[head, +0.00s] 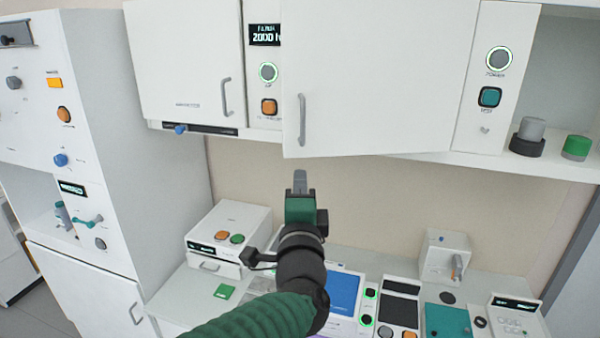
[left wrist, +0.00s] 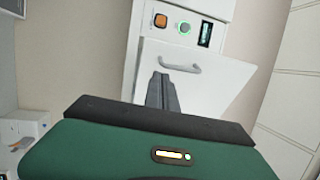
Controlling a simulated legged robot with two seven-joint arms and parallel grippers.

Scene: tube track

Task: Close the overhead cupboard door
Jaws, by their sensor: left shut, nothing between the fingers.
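The overhead cupboard door (head: 385,75) is a white panel in the upper middle of the head view, with a grey vertical handle (head: 302,120) near its left edge. Its left edge stands forward of the cupboard front and its bottom hangs over the cupboard's lower edge, so it looks ajar. My left gripper (head: 300,180) is shut and empty, pointing up just below the handle in the picture. In the left wrist view, the gripper's fingers (left wrist: 162,92) overlap the door (left wrist: 210,85) near its handle (left wrist: 180,67); contact cannot be told. My right gripper is not in view.
Another overhead door (head: 185,55) on the left looks shut. A button panel (head: 265,85) sits between the doors, another (head: 495,75) to the right. A grey-topped knob (head: 528,138) and a green one (head: 576,148) stand on the right shelf. Devices crowd the counter below.

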